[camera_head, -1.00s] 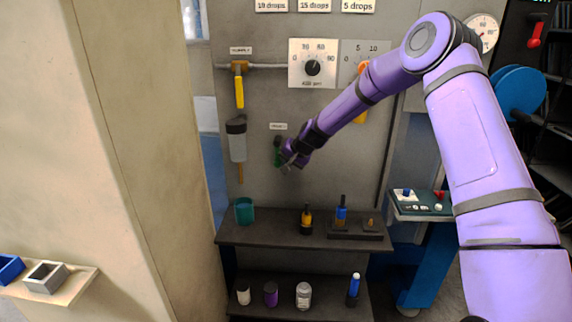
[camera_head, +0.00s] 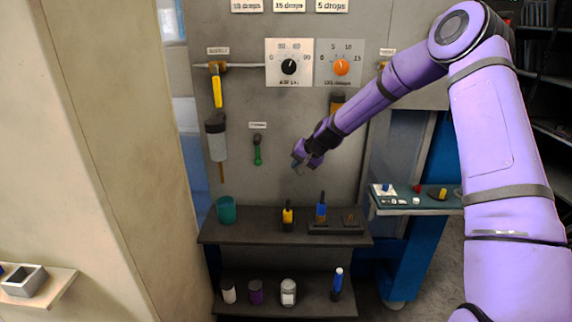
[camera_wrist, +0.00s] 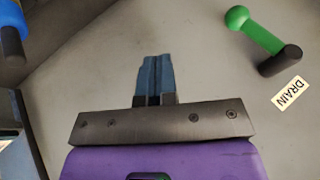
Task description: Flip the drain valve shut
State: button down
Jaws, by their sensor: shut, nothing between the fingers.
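The drain valve (camera_head: 257,150) is a green lever with a round knob, on the grey panel below a small label. In the head view it hangs nearly straight down, knob at the bottom. In the wrist view the green lever (camera_wrist: 258,33) is at the upper right, its dark pivot beside the DRAIN label (camera_wrist: 290,92). My gripper (camera_head: 298,167) is to the right of the lever and a little lower, apart from it. In the wrist view its fingers (camera_wrist: 155,70) are together with nothing between them.
Two dials (camera_head: 289,67) sit above. A side tray (camera_head: 420,208) is at right.

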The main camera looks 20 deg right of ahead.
jog(key=shift+s+d+r, duration=0.1)
jog(key=shift+s+d, duration=0.65)
jog(key=shift+d, duration=0.15)
jog(key=s+a+r+n+g+h, duration=0.15)
jog(key=s+r+n+h, duration=0.3)
jog(key=s+r, duration=1.85)
jog(key=s+d+r, duration=0.1)
jog(key=s, duration=1.1)
jog(key=s+d+r, duration=0.1)
jog(key=s+r, duration=0.1)
jog(key=s, duration=1.1)
jog(key=shift+s+d+r, duration=0.15)
jog(key=shift+d, duration=0.1)
